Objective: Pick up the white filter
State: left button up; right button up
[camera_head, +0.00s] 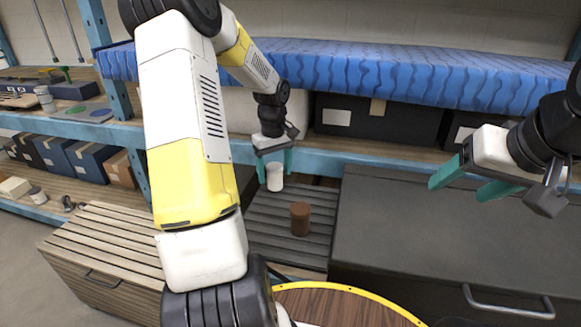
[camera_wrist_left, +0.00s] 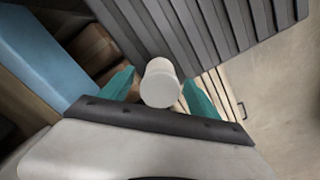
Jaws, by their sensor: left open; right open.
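The white filter (camera_head: 274,177) is a small white cylinder at the far end of a dark slatted surface, below the shelf edge. My left gripper (camera_head: 275,166) is open above it, with its teal fingers on either side of the filter's upper part. In the left wrist view the filter (camera_wrist_left: 160,84) shows between the two open fingertips (camera_wrist_left: 158,92). I cannot tell whether the fingers touch it. My right gripper (camera_head: 470,184) is open and empty over the grey cabinet at the right.
A brown cylinder (camera_head: 300,218) stands on the slatted surface (camera_head: 262,235), nearer than the filter. A blue shelf beam (camera_head: 330,165) runs close behind the left gripper. Dark boxes (camera_head: 380,122) sit on the shelf under a blue mattress-like slab (camera_head: 400,70). The grey cabinet top (camera_head: 420,220) is clear.

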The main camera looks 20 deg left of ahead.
pick_arm(q)
notch_tip(320, 180, down, 2)
jog(key=shift+f, duration=0.2)
jog(key=c, duration=1.5)
jog(key=shift+r, duration=0.1)
